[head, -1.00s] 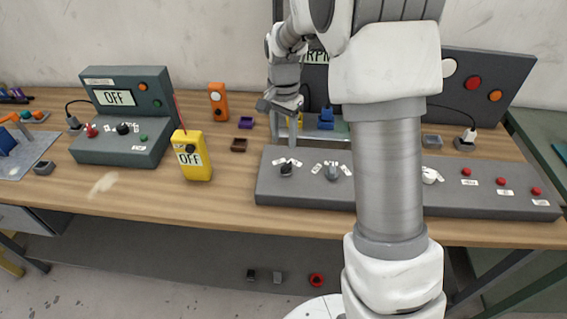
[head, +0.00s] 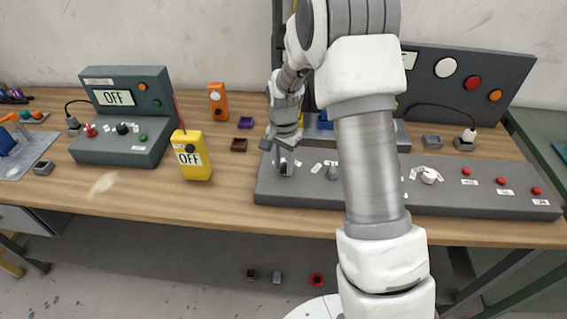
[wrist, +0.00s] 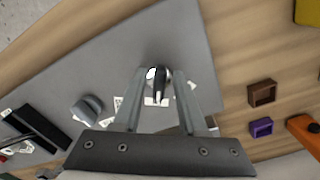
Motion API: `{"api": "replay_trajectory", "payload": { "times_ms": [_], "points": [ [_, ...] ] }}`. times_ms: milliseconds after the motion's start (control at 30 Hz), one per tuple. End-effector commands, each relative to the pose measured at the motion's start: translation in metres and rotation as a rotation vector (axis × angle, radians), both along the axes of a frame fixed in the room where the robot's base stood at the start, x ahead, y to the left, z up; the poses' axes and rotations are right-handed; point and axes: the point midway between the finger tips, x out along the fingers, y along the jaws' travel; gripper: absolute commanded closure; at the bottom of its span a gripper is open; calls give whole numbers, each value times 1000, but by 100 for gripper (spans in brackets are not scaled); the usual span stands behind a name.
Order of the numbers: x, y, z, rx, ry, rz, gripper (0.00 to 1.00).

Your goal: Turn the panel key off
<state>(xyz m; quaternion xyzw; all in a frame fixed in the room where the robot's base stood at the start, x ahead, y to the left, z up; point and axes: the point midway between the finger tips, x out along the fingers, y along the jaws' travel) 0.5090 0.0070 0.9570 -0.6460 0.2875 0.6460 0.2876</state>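The panel key (head: 286,169) is a small dark knob near the left end of the long grey control panel (head: 310,195). My gripper (head: 282,158) points down over it and partly hides it in the head view. In the wrist view the key (wrist: 160,78) shows as a black grip on a light round base, with small white labels beside it. My gripper's two fingers (wrist: 157,84) stand apart on either side of it, the right one closer. I cannot tell whether either finger touches the key.
A grey knob (head: 332,171) sits right of the key, and a white knob (head: 428,176) and red buttons (head: 503,191) are farther along. A yellow meter (head: 192,158) stands left of the panel. Brown (head: 239,145) and purple (head: 245,123) trays lie behind. My arm hides part of the panel.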

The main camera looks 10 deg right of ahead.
Motion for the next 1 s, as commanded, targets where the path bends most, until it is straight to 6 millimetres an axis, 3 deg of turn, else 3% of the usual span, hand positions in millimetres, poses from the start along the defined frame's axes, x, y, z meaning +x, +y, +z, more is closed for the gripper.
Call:
{"api": "replay_trajectory", "payload": {
  "times_ms": [33,200,667,1000],
  "points": [
    [0,0,0,0,0,0,70],
    [0,0,0,0,0,0,100],
    [0,0,0,0,0,26,100],
    [-1,-2,-1,0,-1,225,100]
  ]
}}
